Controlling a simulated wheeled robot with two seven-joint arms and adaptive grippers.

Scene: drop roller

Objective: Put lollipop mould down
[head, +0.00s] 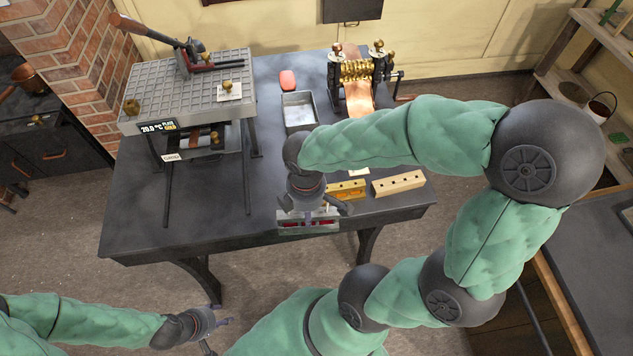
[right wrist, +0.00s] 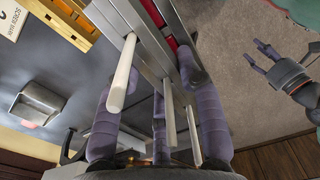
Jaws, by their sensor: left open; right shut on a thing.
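The lollipop mould (head: 296,228) is a grey metal block with red filling, at the table's front edge in the head view. In the right wrist view the mould (right wrist: 150,58) has several white sticks pointing toward the camera. My right gripper (head: 318,207) is shut on it, with purple fingers on both sides in the wrist view (right wrist: 155,110). I cannot tell whether the mould touches the table. My left gripper (head: 221,335) is open and empty, low in front of the table; it also shows in the right wrist view (right wrist: 264,56).
The dark table (head: 200,225) is clear at its front left. A yellow block (head: 346,189) and a pale wooden block (head: 398,183) lie close to the mould. A metal tray (head: 299,111), a brass roller (head: 358,71) and a gridded plate machine (head: 190,90) stand behind.

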